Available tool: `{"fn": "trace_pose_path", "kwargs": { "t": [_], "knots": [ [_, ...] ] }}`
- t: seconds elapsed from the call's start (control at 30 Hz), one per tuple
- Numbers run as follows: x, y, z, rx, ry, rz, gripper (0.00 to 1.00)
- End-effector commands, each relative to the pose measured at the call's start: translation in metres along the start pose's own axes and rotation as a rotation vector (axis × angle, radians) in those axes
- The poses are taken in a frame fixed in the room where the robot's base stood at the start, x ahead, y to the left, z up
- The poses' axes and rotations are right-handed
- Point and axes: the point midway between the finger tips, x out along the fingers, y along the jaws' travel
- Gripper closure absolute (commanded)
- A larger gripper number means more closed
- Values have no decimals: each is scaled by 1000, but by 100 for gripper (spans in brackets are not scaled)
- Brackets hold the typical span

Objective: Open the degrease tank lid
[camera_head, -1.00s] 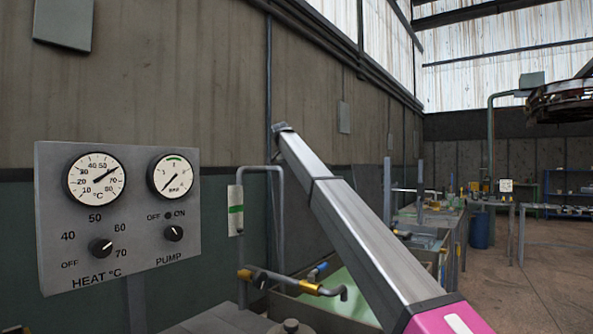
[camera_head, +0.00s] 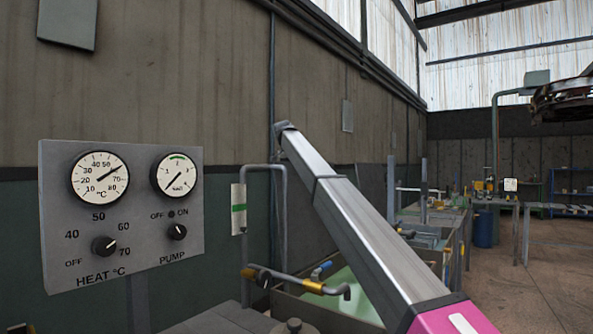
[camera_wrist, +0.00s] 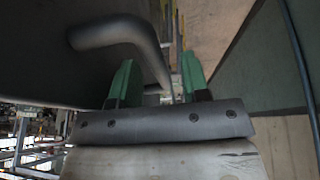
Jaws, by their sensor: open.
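In the wrist view, the green fingertips of my gripper (camera_wrist: 157,85) stand apart. A bent dark grey bar (camera_wrist: 125,33), which looks like a handle, comes off a dark flat panel (camera_wrist: 40,50) and runs down between or just beyond the fingers. I cannot tell whether it touches either finger. The panel may be the degrease tank lid; no label shows. My gripper is not visible in the head view. There, a grey surface with a dark knob (camera_head: 293,326) shows at the bottom edge, mostly cut off; I cannot tell whether it belongs to the tank.
A control panel (camera_head: 120,210) with two gauges, heat and pump knobs stands at left. Bent pipes with a brass-coloured valve (camera_head: 314,287) rise beside an open tank of green liquid (camera_head: 346,296). Benches and a blue drum (camera_head: 483,230) stand farther back. Floor at right is clear.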

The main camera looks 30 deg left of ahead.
Motion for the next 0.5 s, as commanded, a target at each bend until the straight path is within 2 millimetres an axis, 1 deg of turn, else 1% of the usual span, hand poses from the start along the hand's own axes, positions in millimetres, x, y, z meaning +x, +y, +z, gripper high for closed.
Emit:
{"fn": "trace_pose_path", "kwargs": {
  "t": [0.03,0.17,0.4,0.5],
  "knots": [
    [-2,-1,10,-1,-11,0,58],
    [-27,-1,6,-1,-5,-3,58],
    [-78,0,0,-1,5,-6,58],
    [-95,1,-1,-2,8,-7,58]
  ]
}}
